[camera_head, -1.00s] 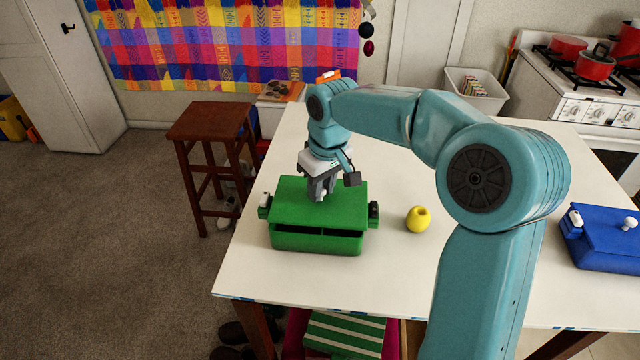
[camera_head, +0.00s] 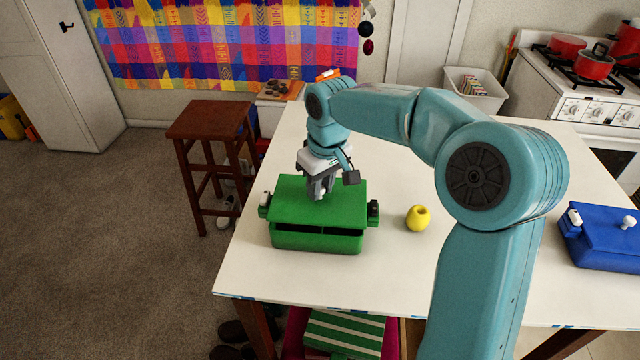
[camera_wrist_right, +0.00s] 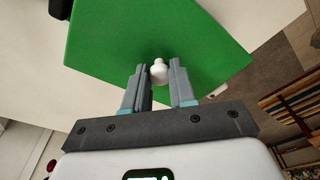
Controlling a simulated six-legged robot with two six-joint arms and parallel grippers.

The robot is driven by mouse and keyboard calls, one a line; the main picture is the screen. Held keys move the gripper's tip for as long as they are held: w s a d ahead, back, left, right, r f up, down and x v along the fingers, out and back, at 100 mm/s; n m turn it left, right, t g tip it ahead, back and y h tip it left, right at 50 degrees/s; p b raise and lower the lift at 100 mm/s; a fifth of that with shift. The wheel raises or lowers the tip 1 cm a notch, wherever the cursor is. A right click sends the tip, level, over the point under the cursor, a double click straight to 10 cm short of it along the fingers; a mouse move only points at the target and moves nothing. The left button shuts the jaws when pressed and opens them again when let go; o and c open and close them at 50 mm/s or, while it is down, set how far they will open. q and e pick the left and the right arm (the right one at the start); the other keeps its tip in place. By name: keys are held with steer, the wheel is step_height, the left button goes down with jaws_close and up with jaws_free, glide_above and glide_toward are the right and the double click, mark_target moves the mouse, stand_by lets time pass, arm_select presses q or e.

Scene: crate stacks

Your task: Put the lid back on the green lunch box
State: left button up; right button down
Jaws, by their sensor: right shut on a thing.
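The green lunch box (camera_head: 316,241) stands on the white table, with a latch at each side. Its green lid (camera_head: 340,207) lies over the top; a dark gap shows between lid and box along the front. My right gripper (camera_head: 319,194) is above the lid, shut on its white knob. In the right wrist view the white knob (camera_wrist_right: 158,72) sits between the fingertips (camera_wrist_right: 159,80), with the green lid (camera_wrist_right: 125,40) below them. My left gripper is not in view.
A yellow cup-like object (camera_head: 418,218) stands on the table (camera_head: 390,275) right of the box. A blue lunch box (camera_head: 605,240) with a lid is at the right edge. A brown stool (camera_head: 207,122) stands left of the table.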

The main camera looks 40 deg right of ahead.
steer(key=shift+w+a+f, duration=0.1)
steer(key=shift+w, duration=0.1)
steer(key=shift+s+f+b, duration=0.1)
steer(key=shift+f+b, duration=0.65)
steer(key=shift+f, duration=0.4)
stand_by(1.5)
stand_by(0.3)
steer(key=shift+c, duration=1.9)
jaws_free()
steer(key=shift+r, duration=0.1)
steer(key=shift+r+p, duration=3.05)
steer(key=shift+r, duration=0.45)
